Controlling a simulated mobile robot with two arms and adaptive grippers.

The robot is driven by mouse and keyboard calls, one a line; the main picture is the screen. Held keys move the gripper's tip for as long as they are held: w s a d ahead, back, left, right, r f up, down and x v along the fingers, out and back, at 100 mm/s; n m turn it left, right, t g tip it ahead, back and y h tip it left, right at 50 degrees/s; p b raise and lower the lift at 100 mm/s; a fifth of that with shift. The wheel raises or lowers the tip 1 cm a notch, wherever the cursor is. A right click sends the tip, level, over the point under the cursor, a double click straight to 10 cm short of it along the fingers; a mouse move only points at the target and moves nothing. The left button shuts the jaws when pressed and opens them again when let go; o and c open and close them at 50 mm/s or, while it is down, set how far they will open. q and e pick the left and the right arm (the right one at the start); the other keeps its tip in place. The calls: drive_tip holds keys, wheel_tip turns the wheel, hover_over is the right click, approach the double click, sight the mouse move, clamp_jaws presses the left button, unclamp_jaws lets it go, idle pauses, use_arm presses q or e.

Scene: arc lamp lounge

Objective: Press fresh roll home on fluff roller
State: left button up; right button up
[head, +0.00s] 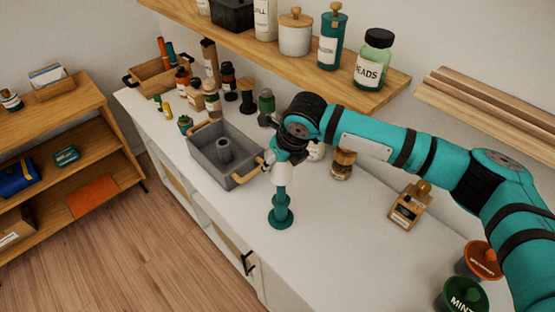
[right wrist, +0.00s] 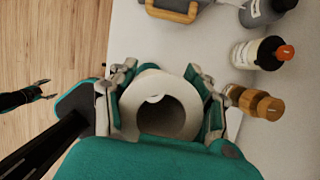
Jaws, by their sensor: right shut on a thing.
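The fluff roller (head: 281,213) stands upright on the white counter, a teal handle on a round teal foot. The fresh roll (head: 283,177) is white and sits in line directly above the handle; how far it is on is hidden. My right gripper (head: 287,158) is shut on the roll from above. In the right wrist view the roll (right wrist: 184,103) shows as a white ring with a dark hollow core between the fingers. My left gripper (right wrist: 44,90) shows small at the left of that view, fingers apart and empty, over the floor.
A grey tray (head: 205,166) with wooden handles and an upright post stands close left of the roller. Bottles and jars line the counter's back. A wooden caddy (head: 409,207) and lidded tubs (head: 462,296) stand right. Counter around the roller's foot is clear; a shelf (head: 300,60) hangs above.

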drive_tip(key=shift+f, duration=0.4)
idle(0.5)
drive_tip(key=shift+f, duration=0.25)
drive_tip(key=shift+f, duration=0.3)
idle(0.4)
drive_tip(key=shift+f+b, duration=0.55)
drive_tip(key=shift+f, duration=0.3)
drive_tip(key=shift+f, duration=0.25)
drive_tip(key=shift+f+b, duration=0.55)
drive_tip(key=shift+f, duration=0.55)
drive_tip(key=shift+f, duration=0.2)
idle(0.3)
